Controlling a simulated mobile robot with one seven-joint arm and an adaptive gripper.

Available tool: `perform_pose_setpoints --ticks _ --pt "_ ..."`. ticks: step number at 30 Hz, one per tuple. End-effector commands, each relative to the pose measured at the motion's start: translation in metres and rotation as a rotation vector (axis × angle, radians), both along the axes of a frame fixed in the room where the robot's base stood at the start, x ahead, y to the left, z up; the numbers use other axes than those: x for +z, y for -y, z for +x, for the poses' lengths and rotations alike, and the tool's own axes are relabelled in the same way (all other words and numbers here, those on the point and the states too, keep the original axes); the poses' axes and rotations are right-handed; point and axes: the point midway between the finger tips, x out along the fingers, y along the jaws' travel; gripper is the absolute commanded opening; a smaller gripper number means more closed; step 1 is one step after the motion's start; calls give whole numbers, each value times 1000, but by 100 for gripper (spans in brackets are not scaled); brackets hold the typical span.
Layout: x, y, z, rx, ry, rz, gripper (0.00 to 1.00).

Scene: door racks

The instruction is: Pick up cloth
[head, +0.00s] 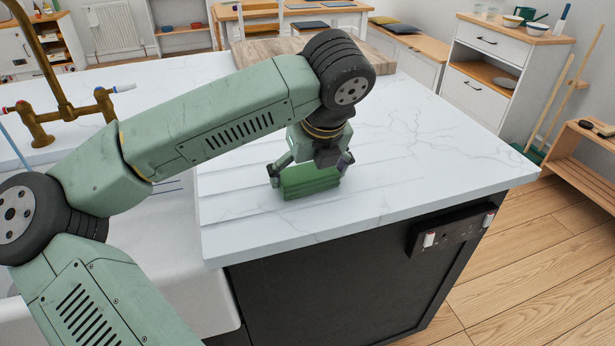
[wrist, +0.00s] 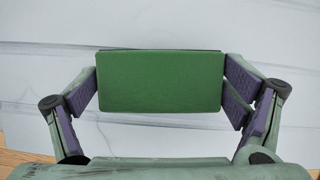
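The cloth is a green, folded, block-like piece (head: 310,182) at the white marble counter, beside the drain grooves near the sink. In the wrist view the cloth (wrist: 160,82) fills the middle as a flat green rectangle. My gripper (head: 311,172) points down over it, with one finger at each short end. In the wrist view the purple pads of my gripper (wrist: 160,92) meet the cloth's left and right ends, so it looks shut on the cloth. I cannot tell whether the cloth's underside touches the counter.
A white sink (head: 185,260) lies left of the cloth, with a brass tap (head: 55,100) behind it. A wooden board (head: 270,50) lies at the counter's back. The marble right of the gripper (head: 430,150) is clear up to the counter edge.

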Motion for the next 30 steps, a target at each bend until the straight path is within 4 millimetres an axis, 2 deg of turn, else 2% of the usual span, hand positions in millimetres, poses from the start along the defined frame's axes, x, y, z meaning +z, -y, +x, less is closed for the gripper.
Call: perform_pose_setpoints --ticks 10,20,23,29,30 --pt "0 0 0 0 0 0 64" --pt "3 0 0 0 1 2 64" --pt "10 0 1 0 1 2 64" --pt "36 0 1 1 4 0 64" --pt "34 -2 -9 0 2 2 64"
